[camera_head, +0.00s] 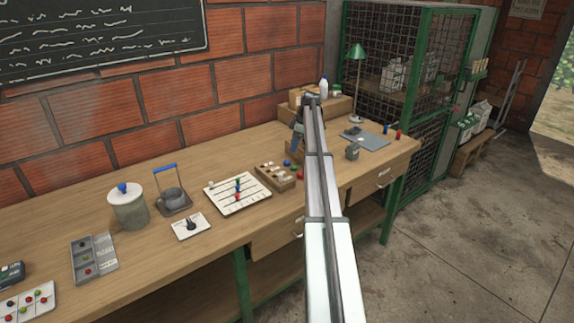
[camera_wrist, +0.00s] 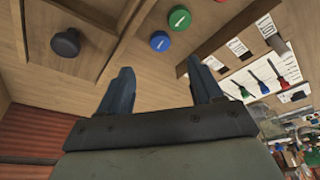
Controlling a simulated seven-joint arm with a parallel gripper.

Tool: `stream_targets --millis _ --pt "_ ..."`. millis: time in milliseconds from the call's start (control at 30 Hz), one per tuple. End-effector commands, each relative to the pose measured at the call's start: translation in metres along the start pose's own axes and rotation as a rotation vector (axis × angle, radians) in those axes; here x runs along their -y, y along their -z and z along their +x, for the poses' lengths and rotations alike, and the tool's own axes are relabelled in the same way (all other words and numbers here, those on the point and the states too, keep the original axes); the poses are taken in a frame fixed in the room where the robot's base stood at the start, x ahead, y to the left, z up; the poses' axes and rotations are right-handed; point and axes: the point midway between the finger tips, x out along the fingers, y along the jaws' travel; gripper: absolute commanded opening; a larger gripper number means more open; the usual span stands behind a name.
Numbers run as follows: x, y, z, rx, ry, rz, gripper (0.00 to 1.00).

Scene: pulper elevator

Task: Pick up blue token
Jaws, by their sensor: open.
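In the head view my gripper (camera_head: 297,140) is partly hidden by my arm, above the back of the bench.
A dark round knob (camera_wrist: 65,42) is beside my gripper. A grey mat (camera_head: 366,138) lies to the right. Bare worktop (camera_head: 225,165) shows behind the board.

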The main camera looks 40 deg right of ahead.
Motion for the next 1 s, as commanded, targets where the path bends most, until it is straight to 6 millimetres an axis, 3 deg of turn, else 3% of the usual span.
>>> stream_targets --millis 133,467,800,1000 --pt "0.001 0.0 0.024 0.001 0.002 -0.001 0.65" --pt "0.001 0.0 0.044 0.001 0.001 -0.001 0.65" --pt "0.0 0.0 0.086 0.001 0.001 0.0 0.65" --pt "0.0 0.0 0.089 0.001 0.0 0.0 0.65"
